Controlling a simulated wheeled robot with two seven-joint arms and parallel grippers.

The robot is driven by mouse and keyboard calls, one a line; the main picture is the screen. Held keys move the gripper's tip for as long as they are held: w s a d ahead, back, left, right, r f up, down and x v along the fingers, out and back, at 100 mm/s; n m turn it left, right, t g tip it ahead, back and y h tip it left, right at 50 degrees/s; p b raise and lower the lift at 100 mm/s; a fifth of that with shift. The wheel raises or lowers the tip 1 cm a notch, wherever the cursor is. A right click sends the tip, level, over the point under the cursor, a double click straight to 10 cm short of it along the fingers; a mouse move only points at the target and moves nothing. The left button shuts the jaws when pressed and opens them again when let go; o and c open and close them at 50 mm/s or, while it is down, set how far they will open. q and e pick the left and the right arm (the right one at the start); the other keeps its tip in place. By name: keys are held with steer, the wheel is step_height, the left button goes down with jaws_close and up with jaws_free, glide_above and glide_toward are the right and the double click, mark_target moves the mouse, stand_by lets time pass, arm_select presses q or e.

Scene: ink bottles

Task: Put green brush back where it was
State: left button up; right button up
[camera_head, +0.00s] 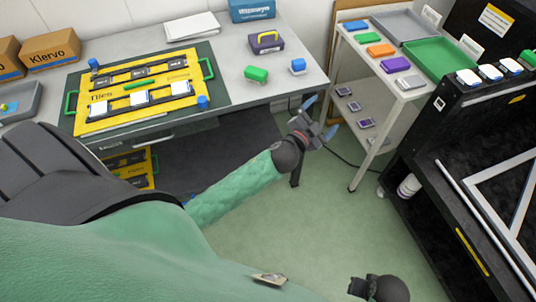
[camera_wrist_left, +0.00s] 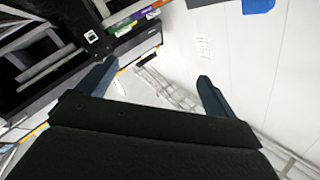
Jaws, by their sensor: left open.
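A thin green stick (camera_head: 141,85), which may be the green brush, lies across the middle of the yellow board (camera_head: 82,123) on the table; it is too small to tell for sure. A chunky green block (camera_head: 256,74) lies on the table right of the board. My left gripper (camera_head: 321,117) is open and empty, off the table's right end above the floor. The left wrist view shows its two blue fingers (camera_wrist_left: 155,86) spread with nothing between them. My right gripper's fingers are out of sight.
A white shelf cart (camera_head: 405,96) with coloured blocks and a green tray (camera_head: 440,60) stands at right. Cardboard boxes (camera_head: 50,50) are at far left.

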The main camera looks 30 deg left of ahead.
arm_select(q)
steer(key=s+a+f+n+g+y, duration=0.2)
steer(key=s+f+n+g+y, duration=0.5)
steer(key=s+f, duration=0.95)
steer(key=s+d+f+g+h, duration=0.1)
steer(key=s+f+g+h, duration=0.1)
steer(key=s, duration=0.6)
steer(key=s+d+f+g+h, duration=0.2)
steer(key=s+f+g+h, duration=0.1)
steer(key=s+f+g, duration=0.2)
steer(key=s+g, duration=0.2)
steer(key=s, duration=0.2)
steer(key=shift+s+f, duration=0.15)
steer(key=shift+s, duration=0.05)
steer(key=shift+d, duration=0.1)
